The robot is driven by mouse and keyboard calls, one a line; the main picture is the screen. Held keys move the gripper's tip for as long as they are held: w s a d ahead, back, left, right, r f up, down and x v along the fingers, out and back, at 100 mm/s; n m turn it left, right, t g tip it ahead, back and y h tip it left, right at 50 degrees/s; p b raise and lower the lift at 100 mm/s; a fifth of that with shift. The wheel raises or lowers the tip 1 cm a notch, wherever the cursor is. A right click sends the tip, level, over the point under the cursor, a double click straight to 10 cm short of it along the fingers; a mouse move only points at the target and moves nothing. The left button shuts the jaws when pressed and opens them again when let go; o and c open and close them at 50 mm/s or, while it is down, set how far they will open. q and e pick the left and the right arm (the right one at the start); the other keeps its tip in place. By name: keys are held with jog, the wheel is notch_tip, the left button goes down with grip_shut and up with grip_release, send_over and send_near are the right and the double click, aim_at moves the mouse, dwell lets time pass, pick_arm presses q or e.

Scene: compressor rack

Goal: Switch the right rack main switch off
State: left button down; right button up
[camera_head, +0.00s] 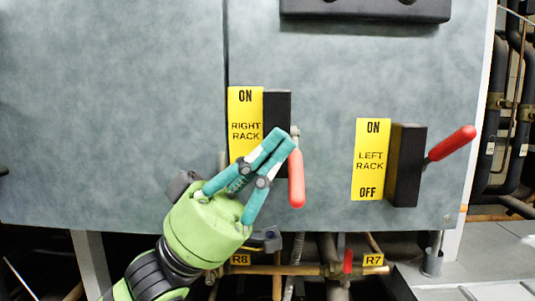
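The right rack switch has a black box (277,108) and a red handle (297,180) that hangs down. Its yellow label (245,108) reads "ON" and "RIGHT RACK"; the label's lower end is hidden behind my gripper. My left gripper (282,141), with teal fingers on a green body, is in front of the box's lower part, its tips together just left of the handle's upper end. Nothing shows between the tips. I cannot tell whether they touch the handle. My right gripper is not in view.
The left rack switch (405,165) is to the right, its red handle (452,143) slanting up to the right, beside a yellow label (371,160). A black bar (365,8) is at the top. Pipes with tags R8 (240,259) and R7 (373,260) run below the grey panel (110,110).

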pick_arm(q)
jog(key=w+a+f+b, duration=0.3)
jog(key=a+f+b, duration=0.1)
jog(key=a, duration=0.3)
jog(key=shift+w+f, duration=0.35)
jog(key=shift+f, duration=0.45)
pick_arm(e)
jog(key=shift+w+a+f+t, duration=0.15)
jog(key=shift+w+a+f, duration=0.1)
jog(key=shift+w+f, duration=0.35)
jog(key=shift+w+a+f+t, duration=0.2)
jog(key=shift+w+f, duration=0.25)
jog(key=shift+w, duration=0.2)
